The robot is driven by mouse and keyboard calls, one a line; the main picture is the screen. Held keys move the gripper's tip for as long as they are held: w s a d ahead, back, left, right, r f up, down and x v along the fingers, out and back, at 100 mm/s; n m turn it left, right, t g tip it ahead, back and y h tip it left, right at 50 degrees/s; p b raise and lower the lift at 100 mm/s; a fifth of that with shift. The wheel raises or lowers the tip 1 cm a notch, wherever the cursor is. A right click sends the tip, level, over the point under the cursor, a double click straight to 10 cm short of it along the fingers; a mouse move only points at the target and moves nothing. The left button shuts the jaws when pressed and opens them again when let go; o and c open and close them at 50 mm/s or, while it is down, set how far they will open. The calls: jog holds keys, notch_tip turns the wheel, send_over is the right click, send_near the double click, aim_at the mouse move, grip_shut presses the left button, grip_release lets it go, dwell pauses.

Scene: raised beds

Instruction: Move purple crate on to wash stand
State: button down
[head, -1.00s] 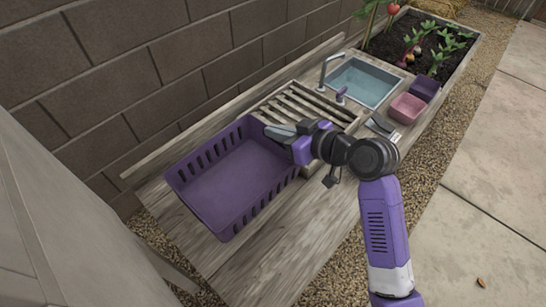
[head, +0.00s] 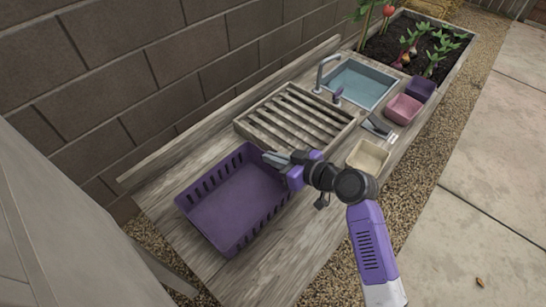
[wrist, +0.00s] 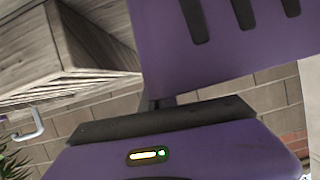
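The purple crate (head: 228,238) is an open basket with slotted walls, above the near left part of the wooden bench top; it also fills the upper right of the wrist view (wrist: 225,60). My gripper (head: 277,160) is shut on the crate's right-hand wall near the rim; the fingertips are partly hidden. I cannot tell whether the crate's base touches the bench. The wash stand, which I take to be the slatted wooden rack (head: 297,117), stands behind and right of the crate, empty. Its wooden corner seems to show in the wrist view (wrist: 30,62).
A sink (head: 360,82) with a tap (head: 322,72) lies beyond the rack. Pink (head: 404,108), purple (head: 421,88) and cream (head: 368,157) tubs stand along the right edge. A block wall (head: 150,80) runs behind the bench. Bare planks (head: 262,265) lie in front.

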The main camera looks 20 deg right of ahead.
jog(key=shift+f, duration=0.1)
jog(key=c, duration=1.7)
grip_release()
jog(key=b+v, duration=0.1)
jog(key=v, duration=1.1)
